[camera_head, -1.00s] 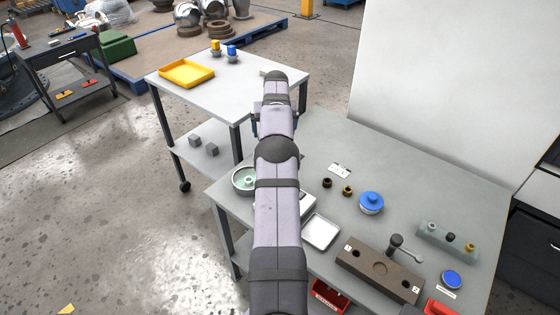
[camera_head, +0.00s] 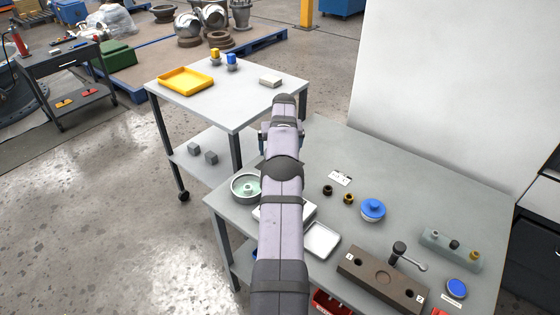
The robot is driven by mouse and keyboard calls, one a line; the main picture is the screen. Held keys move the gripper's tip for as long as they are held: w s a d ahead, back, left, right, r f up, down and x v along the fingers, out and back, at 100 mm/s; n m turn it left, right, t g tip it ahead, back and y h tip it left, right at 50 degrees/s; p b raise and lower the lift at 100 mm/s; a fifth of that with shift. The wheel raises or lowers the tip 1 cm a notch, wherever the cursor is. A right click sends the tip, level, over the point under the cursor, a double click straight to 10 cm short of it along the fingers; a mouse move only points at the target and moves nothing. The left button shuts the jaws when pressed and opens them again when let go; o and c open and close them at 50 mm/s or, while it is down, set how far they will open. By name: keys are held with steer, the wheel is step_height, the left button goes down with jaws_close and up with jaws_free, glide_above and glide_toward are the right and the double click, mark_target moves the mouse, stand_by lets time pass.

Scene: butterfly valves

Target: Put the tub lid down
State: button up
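My gripper (camera_head: 281,137) is at the far end of my arm, over the back left edge of the grey workbench. My own arm covers most of it, so its fingers and anything between them are hidden. A white tub with a blue knobbed top (camera_head: 373,208) stands on the middle of the bench, away from my gripper. A flat round blue disc (camera_head: 456,287) lies by a small label at the bench's right front. I cannot tell whether either blue piece is the tub lid of the task.
A round bowl (camera_head: 246,186) stands left of my arm, a white tray (camera_head: 320,240) right of it. A brown block with holes (camera_head: 383,277) and a grey holder (camera_head: 450,249) are at right. A cart (camera_head: 225,104) bears a yellow tray (camera_head: 186,81) and a white box (camera_head: 270,82).

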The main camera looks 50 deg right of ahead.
steer(key=shift+f+p, duration=0.3)
steer(key=shift+f, duration=2.25)
steer(key=shift+f, duration=0.15)
steer(key=o, duration=0.9)
steer(key=shift+v, duration=1.05)
steer(key=b+v, duration=0.1)
steer(key=v, duration=0.9)
